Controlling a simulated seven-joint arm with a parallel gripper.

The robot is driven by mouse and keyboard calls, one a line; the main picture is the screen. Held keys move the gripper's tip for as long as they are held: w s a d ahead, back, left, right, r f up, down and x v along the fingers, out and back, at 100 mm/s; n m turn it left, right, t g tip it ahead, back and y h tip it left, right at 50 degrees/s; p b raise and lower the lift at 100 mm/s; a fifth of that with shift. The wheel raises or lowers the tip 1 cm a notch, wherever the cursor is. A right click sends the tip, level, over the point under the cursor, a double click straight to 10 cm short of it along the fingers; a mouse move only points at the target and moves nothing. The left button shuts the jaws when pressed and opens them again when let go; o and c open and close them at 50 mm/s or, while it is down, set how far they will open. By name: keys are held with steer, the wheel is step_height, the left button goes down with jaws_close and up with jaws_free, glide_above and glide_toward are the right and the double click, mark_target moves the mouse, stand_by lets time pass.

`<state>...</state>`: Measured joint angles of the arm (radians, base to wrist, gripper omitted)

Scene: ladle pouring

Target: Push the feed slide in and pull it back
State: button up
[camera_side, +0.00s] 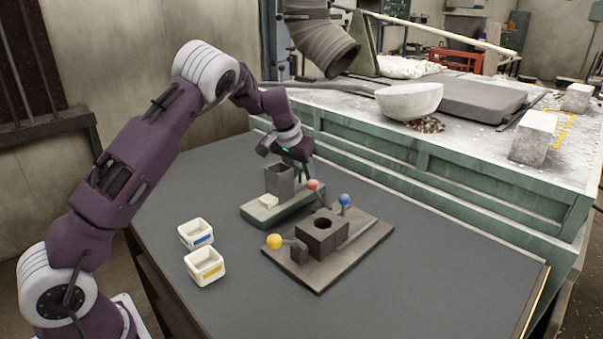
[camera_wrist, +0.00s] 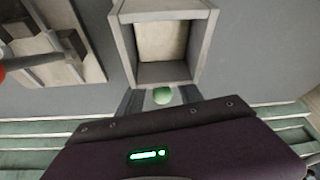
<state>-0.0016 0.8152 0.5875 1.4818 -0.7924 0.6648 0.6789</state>
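The feeder is a grey square hopper (camera_side: 279,182) on a green base (camera_side: 262,213). A round green knob (camera_side: 299,168) on its far side, likely the feed slide's handle, is mostly hidden by my gripper (camera_side: 303,160) in the side view. In the wrist view the open hopper (camera_wrist: 205,45) shows a pale bottom inside. The green knob (camera_wrist: 162,95) sits close against the hopper wall, between my dark fingertips (camera_wrist: 162,99). The fingers look apart, with gaps either side of the knob; contact is not visible.
Two white bins (camera_side: 196,234) (camera_side: 205,267) stand left. A ladle bowl (camera_side: 408,101) rests on the rear bench. The table's right front is clear.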

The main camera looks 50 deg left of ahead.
steer(key=shift+r, duration=0.1)
steer(key=v, duration=0.7)
